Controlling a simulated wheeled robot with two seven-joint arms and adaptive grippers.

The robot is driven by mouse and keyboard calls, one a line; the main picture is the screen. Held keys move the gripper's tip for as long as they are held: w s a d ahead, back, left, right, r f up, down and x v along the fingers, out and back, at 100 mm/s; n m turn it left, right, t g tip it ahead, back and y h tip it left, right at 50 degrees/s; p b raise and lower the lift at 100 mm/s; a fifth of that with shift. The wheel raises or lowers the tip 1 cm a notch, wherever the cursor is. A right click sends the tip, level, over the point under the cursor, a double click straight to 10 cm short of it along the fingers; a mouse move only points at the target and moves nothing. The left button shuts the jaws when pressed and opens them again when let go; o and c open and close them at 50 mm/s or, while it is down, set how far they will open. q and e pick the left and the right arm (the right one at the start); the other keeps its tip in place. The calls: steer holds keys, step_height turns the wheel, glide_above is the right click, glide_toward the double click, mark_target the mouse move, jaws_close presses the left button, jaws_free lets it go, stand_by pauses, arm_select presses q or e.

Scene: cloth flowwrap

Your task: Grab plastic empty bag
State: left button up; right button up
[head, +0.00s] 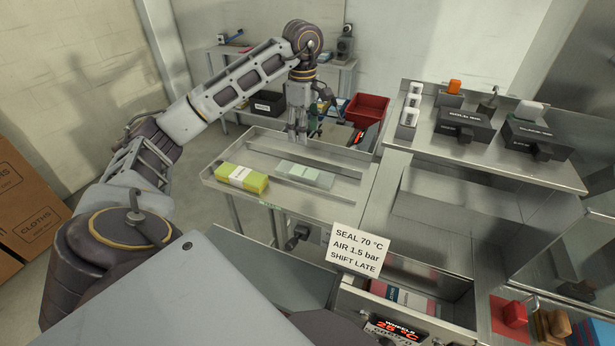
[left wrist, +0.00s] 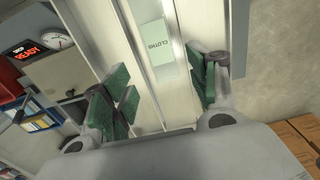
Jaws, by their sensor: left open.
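A flat, pale green plastic bag (head: 305,175) lies on the metal infeed table, to the right of a yellow-green cloth stack (head: 243,178) with a white band. In the left wrist view the bag (left wrist: 152,43) shows a "CLOTHS" print and lies in the channel ahead of the fingers. I cannot tell from here whether it is empty. My left gripper (head: 297,136) points down above the far side of the table, behind the bag. Its green-padded fingers (left wrist: 163,92) are spread, with nothing between them. My right gripper is not in view.
Metal rails (head: 262,172) run along the table. A red bin (head: 367,109) stands behind it on the right. A machine with a sign (head: 358,250) reading "SEAL 70 °C" fills the right and front. A cardboard box (head: 30,205) stands at far left.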

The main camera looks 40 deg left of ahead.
arm_select(q)
steer(key=f, duration=0.1)
steer(key=b, duration=0.1)
glide_above(305, 172)
step_height(305, 172, down, 7)
steer(key=shift+a+r, duration=0.1)
steer(key=shift+f, duration=1)
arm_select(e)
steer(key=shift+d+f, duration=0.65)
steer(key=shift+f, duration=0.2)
